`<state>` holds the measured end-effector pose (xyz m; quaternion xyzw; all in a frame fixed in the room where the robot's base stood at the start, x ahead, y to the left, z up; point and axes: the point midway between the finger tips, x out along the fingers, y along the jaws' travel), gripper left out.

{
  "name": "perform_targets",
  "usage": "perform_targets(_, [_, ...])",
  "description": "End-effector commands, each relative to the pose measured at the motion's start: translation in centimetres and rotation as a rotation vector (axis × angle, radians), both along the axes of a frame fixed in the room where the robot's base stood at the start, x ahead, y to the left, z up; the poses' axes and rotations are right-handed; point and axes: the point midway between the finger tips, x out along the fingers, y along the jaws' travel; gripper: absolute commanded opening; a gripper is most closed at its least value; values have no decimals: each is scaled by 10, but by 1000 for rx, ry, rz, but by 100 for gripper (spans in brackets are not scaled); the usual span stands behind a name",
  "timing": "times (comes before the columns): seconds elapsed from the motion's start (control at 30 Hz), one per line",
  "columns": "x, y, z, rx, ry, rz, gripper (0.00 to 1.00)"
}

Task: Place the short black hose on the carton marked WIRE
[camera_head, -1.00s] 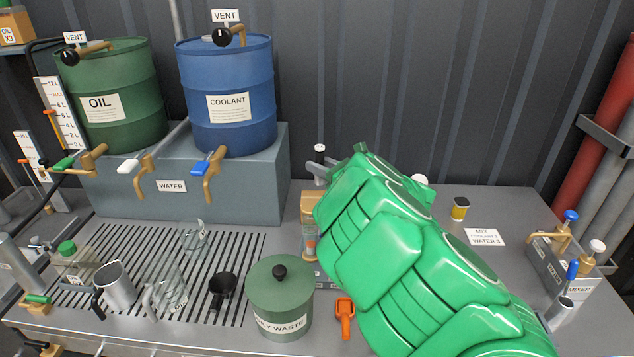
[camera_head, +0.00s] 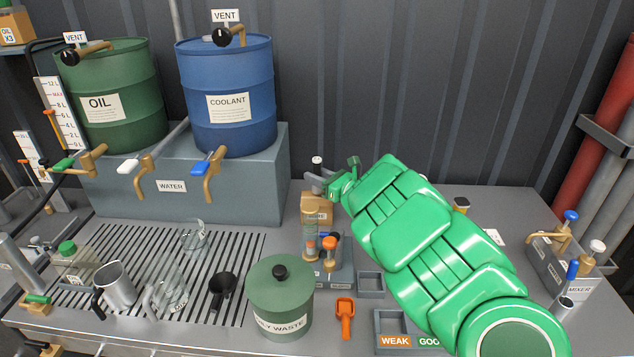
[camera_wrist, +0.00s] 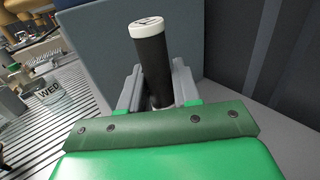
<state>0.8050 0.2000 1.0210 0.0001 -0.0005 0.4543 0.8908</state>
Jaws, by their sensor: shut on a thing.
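The short black hose (camera_wrist: 151,65) has a white end cap and stands upright between the grey fingers of my gripper (camera_wrist: 158,92) in the wrist view. In the head view the white end (camera_head: 317,160) shows above my gripper (camera_head: 322,180). My gripper is shut on the hose. A tan carton (camera_head: 314,217) with a small label stands just below the gripper in the head view; its label is too small to read surely. My gripper hides its top, and I cannot tell whether the hose touches it. The hose's lower end is hidden.
The grey tank block (camera_head: 240,195) stands close to the left, carrying the green and blue drums. A clear cylinder (camera_head: 310,236) and an orange-topped item (camera_head: 329,245) stand before the carton. The green waste can (camera_head: 280,300) is nearer. Bench space behind my arm is partly hidden.

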Motion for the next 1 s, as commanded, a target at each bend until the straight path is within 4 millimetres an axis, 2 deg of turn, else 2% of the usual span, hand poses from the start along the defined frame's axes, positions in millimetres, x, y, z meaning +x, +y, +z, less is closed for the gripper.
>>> perform_targets(0.2, [0,0,-20,1,2,0,0])
perform_targets(0.6, [0,0,-23,0,1,0,0])
perform_targets(0.63, [0,0,-22,0,1,0,36])
perform_targets(0.7, [0,0,-22,0,1,0,47])
perform_targets(0.77, [0,0,-22,0,1,0,56])
perform_targets(1.0, [0,0,-22,0,1,0,57])
